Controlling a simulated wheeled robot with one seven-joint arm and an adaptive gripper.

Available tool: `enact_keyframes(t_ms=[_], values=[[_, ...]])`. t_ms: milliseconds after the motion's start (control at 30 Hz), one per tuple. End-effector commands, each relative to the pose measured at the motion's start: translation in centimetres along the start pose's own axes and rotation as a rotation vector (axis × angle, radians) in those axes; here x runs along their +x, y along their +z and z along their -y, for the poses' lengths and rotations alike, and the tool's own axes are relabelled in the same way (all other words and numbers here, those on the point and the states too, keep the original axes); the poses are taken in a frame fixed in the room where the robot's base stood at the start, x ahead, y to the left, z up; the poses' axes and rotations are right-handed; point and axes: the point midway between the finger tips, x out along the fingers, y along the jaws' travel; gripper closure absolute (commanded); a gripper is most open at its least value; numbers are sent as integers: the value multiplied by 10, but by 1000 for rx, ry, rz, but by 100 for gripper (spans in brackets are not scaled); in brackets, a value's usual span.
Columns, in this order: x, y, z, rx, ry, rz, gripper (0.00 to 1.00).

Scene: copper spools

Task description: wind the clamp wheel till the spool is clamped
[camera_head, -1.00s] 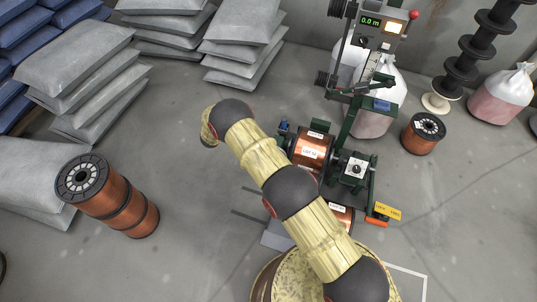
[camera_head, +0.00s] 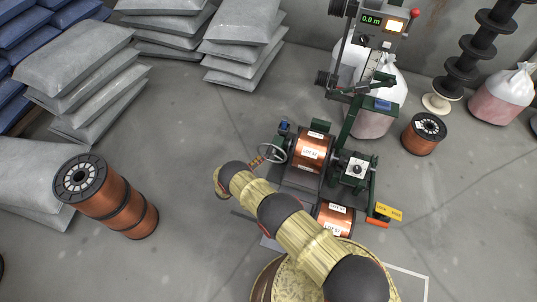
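The clamp wheel (camera_head: 272,153) is a pale handwheel on the left side of the green winding machine (camera_head: 355,172). A copper spool (camera_head: 313,152) with a white label sits in the machine, just right of the wheel. My arm reaches in from the lower right and bends at its far left end. A small brownish part of my gripper (camera_head: 258,160) shows at the wheel's left edge. Whether it touches the rim, and how its fingers stand, is too small to tell.
A second copper spool (camera_head: 334,217) lies below the machine. A stack of copper spools (camera_head: 107,197) stands at the left, and a single spool (camera_head: 423,134) stands at the right. Grey sacks (camera_head: 76,65) are piled at the back left. The floor between is clear.

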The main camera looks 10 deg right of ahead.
Motion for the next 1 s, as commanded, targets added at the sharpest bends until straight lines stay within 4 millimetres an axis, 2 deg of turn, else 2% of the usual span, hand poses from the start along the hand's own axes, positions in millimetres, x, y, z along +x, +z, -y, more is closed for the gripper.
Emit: enact_keyframes(t_ms=[200,400,800,1000], values=[[36,1,1,2,1,1,62],[59,1,1,1,-1,1,62],[65,0,0,1,-2,-1,63],[65,0,0,1,-2,-1,74]])
